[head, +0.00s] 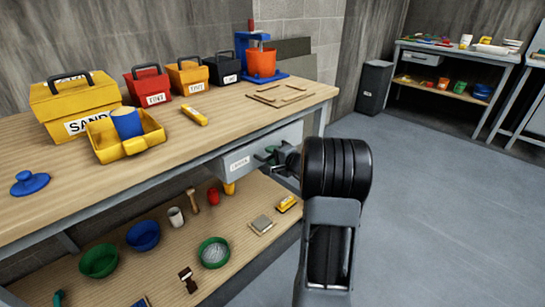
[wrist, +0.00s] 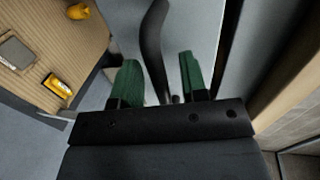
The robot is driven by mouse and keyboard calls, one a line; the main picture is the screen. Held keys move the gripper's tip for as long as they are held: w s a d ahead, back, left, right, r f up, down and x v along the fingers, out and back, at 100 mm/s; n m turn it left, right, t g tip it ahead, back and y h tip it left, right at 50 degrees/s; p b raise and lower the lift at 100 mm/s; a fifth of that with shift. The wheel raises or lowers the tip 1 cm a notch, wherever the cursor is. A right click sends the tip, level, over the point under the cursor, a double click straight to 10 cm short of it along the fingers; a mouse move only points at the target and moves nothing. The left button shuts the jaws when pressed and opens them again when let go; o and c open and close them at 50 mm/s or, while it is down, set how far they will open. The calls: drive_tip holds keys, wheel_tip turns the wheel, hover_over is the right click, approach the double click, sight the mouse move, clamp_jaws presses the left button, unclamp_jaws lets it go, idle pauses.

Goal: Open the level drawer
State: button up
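The grey drawer (head: 238,162) hangs under the front edge of the workbench, with a small label on its front that is too small to read surely. It looks shut. My gripper (head: 268,155) is at the right part of the drawer front, and my arm hides some of it. In the wrist view, the dark curved drawer handle (wrist: 154,45) stands between the two green fingers of my gripper (wrist: 160,82). The fingers are apart, with a gap visible on each side of the handle, so the gripper is open around it.
The workbench top (head: 225,120) holds toolboxes, a yellow tray (head: 140,150) and a blue float (head: 30,183). The lower shelf (head: 185,245) holds bowls, brushes and a yellow item (head: 286,204). A dark bin (head: 374,88) and another bench stand behind. The floor at right is clear.

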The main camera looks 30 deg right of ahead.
drive_tip(key=shift+c, duration=0.5)
clamp_jaws()
